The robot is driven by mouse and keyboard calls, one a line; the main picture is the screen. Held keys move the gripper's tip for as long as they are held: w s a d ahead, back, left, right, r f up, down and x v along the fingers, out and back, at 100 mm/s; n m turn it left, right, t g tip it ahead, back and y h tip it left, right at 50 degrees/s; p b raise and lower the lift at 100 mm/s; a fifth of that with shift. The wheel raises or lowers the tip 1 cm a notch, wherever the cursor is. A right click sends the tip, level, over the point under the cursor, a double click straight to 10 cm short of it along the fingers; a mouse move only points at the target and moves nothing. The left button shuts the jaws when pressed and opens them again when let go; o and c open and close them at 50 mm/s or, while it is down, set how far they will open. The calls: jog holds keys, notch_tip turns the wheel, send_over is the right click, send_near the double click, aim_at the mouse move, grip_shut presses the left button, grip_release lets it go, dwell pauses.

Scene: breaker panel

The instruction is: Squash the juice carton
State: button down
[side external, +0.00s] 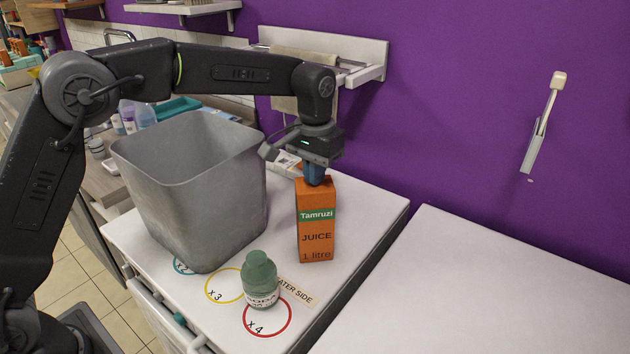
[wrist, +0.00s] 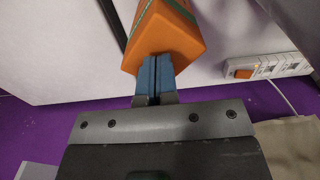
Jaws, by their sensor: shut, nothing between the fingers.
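The orange juice carton (side external: 316,222) stands upright on the white counter, with a green band marked Tamruzi. It looks full-height and not crushed. My gripper (side external: 314,181) points down directly above the carton, its blue fingers shut with nothing between them. In the wrist view the shut fingertips (wrist: 155,62) lie over the top of the carton (wrist: 165,38). They appear at or very close to its top; I cannot tell whether they touch.
A large grey bin (side external: 195,195) stands left of the carton. A green bottle (side external: 260,281) stands in front, near coloured circles marked on the counter. A power strip (wrist: 268,67) lies nearby. A gap (side external: 362,275) separates the right-hand white counter (side external: 480,295), which is clear.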

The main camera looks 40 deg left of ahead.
aim_at(315, 204)
jog(key=shift+f, duration=0.25)
jog(key=shift+f, duration=3.6)
jog(key=shift+r, duration=2.55)
